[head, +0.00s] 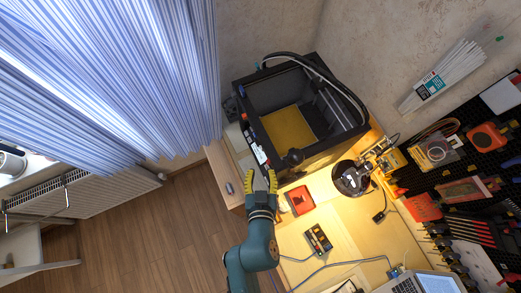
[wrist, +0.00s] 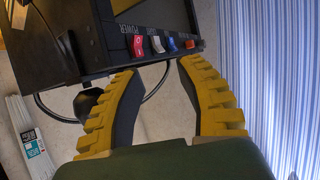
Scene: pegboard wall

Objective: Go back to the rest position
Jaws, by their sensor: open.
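My gripper (head: 264,178) is at the end of my teal arm, in front of the black 3D printer (head: 344,134), near the printer's front left corner in the head view. In the wrist view my gripper (wrist: 160,68) has its two yellow ribbed fingers apart with nothing between them. Beyond the fingertips is the printer's front panel (wrist: 95,62), with a red power switch (wrist: 138,46) and several other coloured controls. I cannot tell the exact gap between the fingertips and the panel.
A pegboard of tools (head: 455,165) is at the right. A blue curtain (head: 110,70) hangs at the left. The wooden floor (head: 150,235) is clear.

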